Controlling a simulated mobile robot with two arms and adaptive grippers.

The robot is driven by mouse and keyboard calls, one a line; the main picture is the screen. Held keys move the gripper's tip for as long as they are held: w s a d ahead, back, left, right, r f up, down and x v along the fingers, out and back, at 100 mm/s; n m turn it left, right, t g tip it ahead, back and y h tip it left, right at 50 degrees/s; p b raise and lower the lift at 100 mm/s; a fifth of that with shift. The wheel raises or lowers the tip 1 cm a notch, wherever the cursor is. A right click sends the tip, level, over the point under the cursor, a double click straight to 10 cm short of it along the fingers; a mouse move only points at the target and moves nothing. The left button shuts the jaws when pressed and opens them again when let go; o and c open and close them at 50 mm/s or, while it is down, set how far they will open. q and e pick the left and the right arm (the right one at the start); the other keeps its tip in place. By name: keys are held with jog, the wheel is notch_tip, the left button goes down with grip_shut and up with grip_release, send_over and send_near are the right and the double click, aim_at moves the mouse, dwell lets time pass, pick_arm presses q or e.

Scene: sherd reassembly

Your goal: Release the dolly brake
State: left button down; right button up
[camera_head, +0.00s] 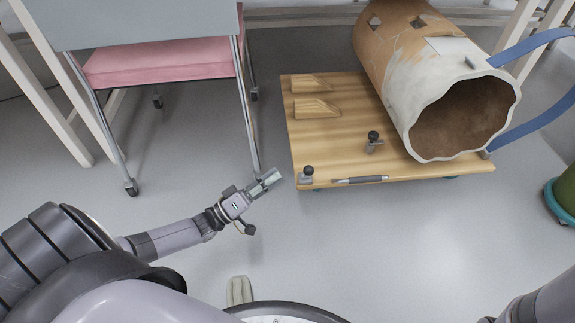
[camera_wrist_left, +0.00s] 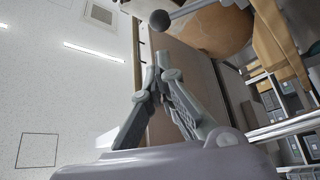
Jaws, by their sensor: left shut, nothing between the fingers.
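The wooden dolly (camera_head: 335,150) stands on the grey floor. Two black-knobbed metal fittings are on its top: one at the front left corner (camera_head: 307,174) and another further back (camera_head: 374,140). I cannot tell which works the brake. My left gripper (camera_head: 271,177) is shut and empty, just left of the front left knob and apart from it. My right gripper is out of view.
A large broken clay vessel (camera_head: 440,90) lies on the dolly's right side, near blue bands (camera_head: 530,45). Two wooden wedges (camera_head: 315,107) and a grey-handled tool (camera_head: 360,180) also lie on the dolly. A pink-seated chair (camera_head: 160,62) stands left. Floor in front is mostly clear.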

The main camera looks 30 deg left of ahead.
pick_arm(q)
jog(key=shift+v, duration=2.3)
